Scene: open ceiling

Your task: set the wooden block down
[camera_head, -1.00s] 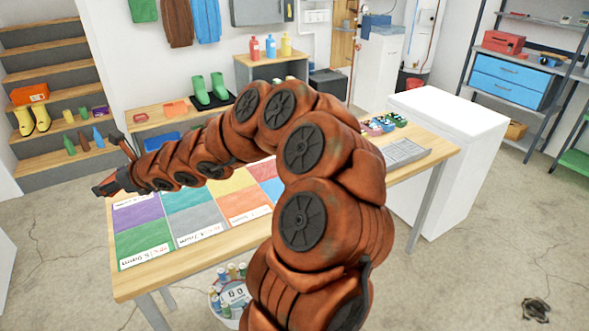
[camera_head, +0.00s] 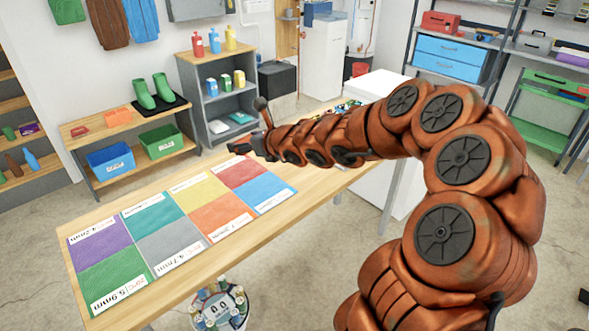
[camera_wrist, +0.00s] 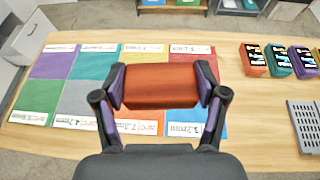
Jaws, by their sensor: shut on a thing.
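The wooden block (camera_wrist: 160,86) is red-orange and box-shaped. In the wrist view my gripper (camera_wrist: 162,84) is shut on it, with one purple-padded finger against each end. In the head view my gripper (camera_head: 243,147) shows small and dark near the bench's back edge, behind the red square; the block cannot be made out there. In the wrist view the block covers parts of the yellow (camera_wrist: 143,56), red (camera_wrist: 190,59), orange (camera_wrist: 130,124) and blue (camera_wrist: 185,124) squares. It seems to be held above the bench (camera_head: 312,198); the gap is hard to judge.
Purple (camera_head: 99,242), teal (camera_head: 152,215), green (camera_head: 113,276) and grey (camera_head: 170,244) labelled squares look empty. In the wrist view, several coloured boxes (camera_wrist: 281,60) and a grey slotted tray (camera_wrist: 307,122) stand at the right. Bare wood lies between them and the squares.

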